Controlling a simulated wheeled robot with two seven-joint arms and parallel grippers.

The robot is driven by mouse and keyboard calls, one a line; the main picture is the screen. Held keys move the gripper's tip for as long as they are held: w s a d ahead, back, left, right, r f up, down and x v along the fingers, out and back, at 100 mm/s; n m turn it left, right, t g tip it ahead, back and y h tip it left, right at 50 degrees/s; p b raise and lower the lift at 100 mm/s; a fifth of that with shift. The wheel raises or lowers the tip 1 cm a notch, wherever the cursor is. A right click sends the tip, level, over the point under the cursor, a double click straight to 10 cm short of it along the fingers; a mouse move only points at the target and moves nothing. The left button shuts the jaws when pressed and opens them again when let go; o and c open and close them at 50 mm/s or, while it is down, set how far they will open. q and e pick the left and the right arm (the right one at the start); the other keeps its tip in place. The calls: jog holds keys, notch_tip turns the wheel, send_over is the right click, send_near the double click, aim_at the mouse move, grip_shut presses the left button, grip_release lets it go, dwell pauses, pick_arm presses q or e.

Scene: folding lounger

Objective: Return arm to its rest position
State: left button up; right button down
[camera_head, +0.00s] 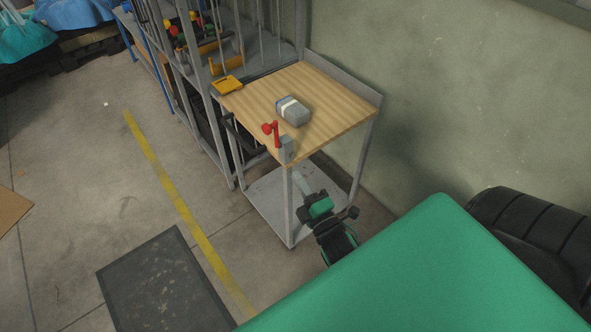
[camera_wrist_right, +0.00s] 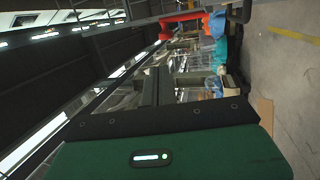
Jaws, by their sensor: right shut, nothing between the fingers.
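My right gripper (camera_head: 303,183) is beside the front corner of a wooden-topped table (camera_head: 335,97), below its top in the picture. Its green and black wrist is behind it. In the right wrist view the dark fingers (camera_wrist_right: 157,87) are close together with nothing held between them. They point into the open hall. I cannot tell from the head view whether the gripper touches the table's frame. My left gripper is not in view.
On the table are a grey block with a pale band (camera_head: 292,111), a red part (camera_head: 272,130) by the front corner and a yellow item (camera_head: 227,85). A barred rack (camera_head: 205,62) stands behind. A dark mat (camera_head: 165,283) lies on the floor, near a yellow line (camera_head: 165,181).

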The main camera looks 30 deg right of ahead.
jog(key=shift+s, duration=0.15)
dwell(0.3)
jog(key=s+a+f+m+g+y, duration=0.1)
jog(key=s+a+f+m+g, duration=0.15)
jog(key=f, duration=0.95)
jog(key=s+a+f+m+g, duration=0.2)
jog(key=f+g, duration=0.2)
jog(key=f, duration=0.8)
jog(key=s+a+f+m+g+y, duration=0.1)
jog(key=s+a+f+m+g, duration=0.15)
jog(key=f, duration=0.85)
jog(key=s+f+m+g, duration=0.4)
jog(key=s+f+g, duration=0.1)
jog(key=s+f, duration=0.9)
jog(key=s+d+f+m+g, duration=0.1)
jog(key=s+f, duration=0.3)
jog(key=s, duration=0.4)
jog(key=s+d+f+m+g, duration=0.2)
jog(key=s+d+f+g, duration=0.1)
jog(key=s, duration=0.5)
notch_tip(320, 180, down, 2)
jog(key=shift+s+d+g+h, duration=0.3)
jog(key=shift+s+d+g, duration=0.1)
jog(key=shift+g, duration=0.4)
